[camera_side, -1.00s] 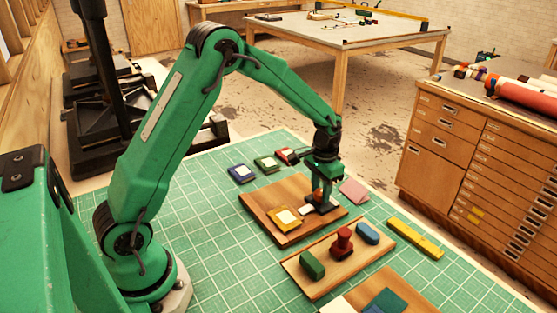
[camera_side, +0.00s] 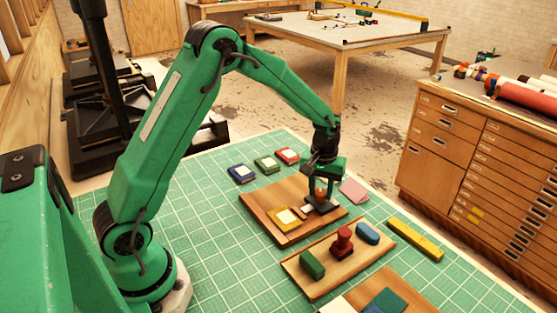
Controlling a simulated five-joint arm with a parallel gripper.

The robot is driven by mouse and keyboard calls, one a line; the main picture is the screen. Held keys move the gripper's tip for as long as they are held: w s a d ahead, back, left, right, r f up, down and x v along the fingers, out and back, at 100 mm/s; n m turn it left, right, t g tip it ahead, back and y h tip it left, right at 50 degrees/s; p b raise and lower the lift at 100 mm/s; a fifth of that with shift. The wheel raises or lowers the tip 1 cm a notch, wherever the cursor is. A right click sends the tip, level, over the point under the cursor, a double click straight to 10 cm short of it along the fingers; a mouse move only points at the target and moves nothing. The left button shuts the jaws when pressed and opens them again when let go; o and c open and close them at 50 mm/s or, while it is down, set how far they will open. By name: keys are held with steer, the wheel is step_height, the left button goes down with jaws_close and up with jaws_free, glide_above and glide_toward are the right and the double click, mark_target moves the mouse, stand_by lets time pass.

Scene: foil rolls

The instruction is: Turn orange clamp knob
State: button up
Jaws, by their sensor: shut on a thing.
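The orange clamp knob (camera_side: 320,187) shows as a small orange patch between the fingers of my gripper (camera_side: 321,190). My gripper points down and is shut on the knob; the fingers hide part of it. The knob sits above a dark clamp base (camera_side: 323,206) at the right end of a brown wooden board (camera_side: 265,200). A small pale piece (camera_side: 305,210) lies beside the base on its left.
A yellow frame with a pale middle (camera_side: 284,219) lies on the board. In front is a wooden tray (camera_side: 318,284) with green, red and blue pieces. A pink pad (camera_side: 354,191) and a yellow bar (camera_side: 416,239) lie to the right. Blue, green and red pads lie behind.

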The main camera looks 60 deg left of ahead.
mark_target(320, 192)
steer(key=shift+a, duration=0.15)
steer(key=o, duration=1)
steer(key=shift+r, duration=0.1)
step_height(320, 192, up, 7)
steer(key=shift+r, duration=0.35)
steer(key=shift+s+r, duration=0.1)
